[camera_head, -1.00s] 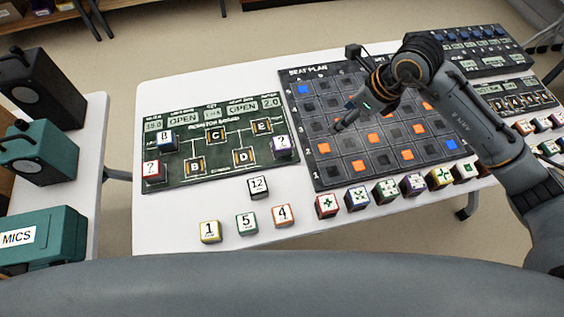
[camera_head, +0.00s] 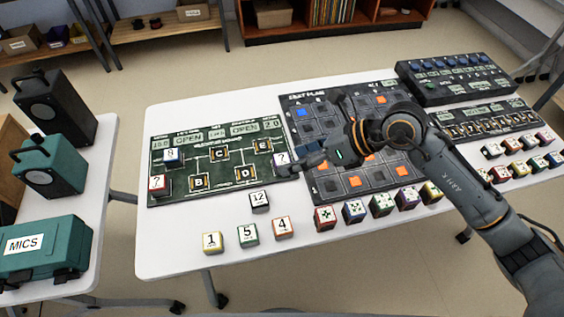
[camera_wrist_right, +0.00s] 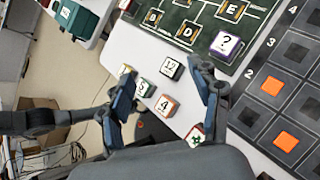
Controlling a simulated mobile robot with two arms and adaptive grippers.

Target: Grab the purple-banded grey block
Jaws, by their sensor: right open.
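A block with a purple band and a "?" on its pale top (camera_head: 282,160) sits at the right edge of the green board. It also shows in the right wrist view (camera_wrist_right: 226,45), beyond and right of the fingers. My right gripper (camera_head: 315,133) comes in from the right over the dark grid board. One finger is close to the "?" block in the head view; the wrist view shows them apart. The gripper (camera_wrist_right: 163,69) is open with nothing held. Another block with purple sides (camera_head: 407,198) stands in the front row. My left gripper is not in view.
The green board (camera_head: 225,190) holds a few other blocks. Blocks "12" (camera_head: 260,201), "1" (camera_head: 212,242), "5" (camera_head: 248,235) and "4" (camera_head: 282,227) stand on the white table (camera_head: 160,235). The dark grid board (camera_head: 330,188) lies under my right arm.

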